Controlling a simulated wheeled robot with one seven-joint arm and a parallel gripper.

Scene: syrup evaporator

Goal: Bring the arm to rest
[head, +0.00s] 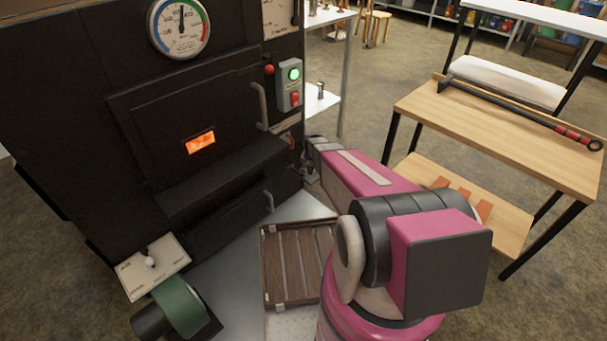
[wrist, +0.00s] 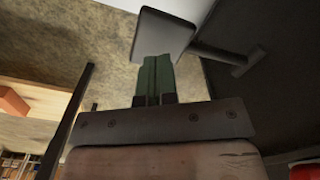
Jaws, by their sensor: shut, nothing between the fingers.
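My pink and grey arm (head: 372,178) is bent. Its forearm reaches away toward the right front edge of the black evaporator. My gripper (head: 310,177) is at the far end of the arm, low beside that edge and below the switch box; it is small and partly hidden in the head view. In the wrist view, the gripper's green fingers (wrist: 154,78) are together with nothing between them. A grey plate-like part (wrist: 163,30) lies just beyond the fingertips; I cannot tell whether they touch it.
The black evaporator (head: 128,60) has a glowing window (head: 201,142), a door handle (head: 260,106) and a switch box (head: 290,86) with a lit green button. A slatted wooden crate (head: 268,270) stands beneath my arm. A wooden table (head: 480,110) holding a long black tool (head: 520,118) stands right.

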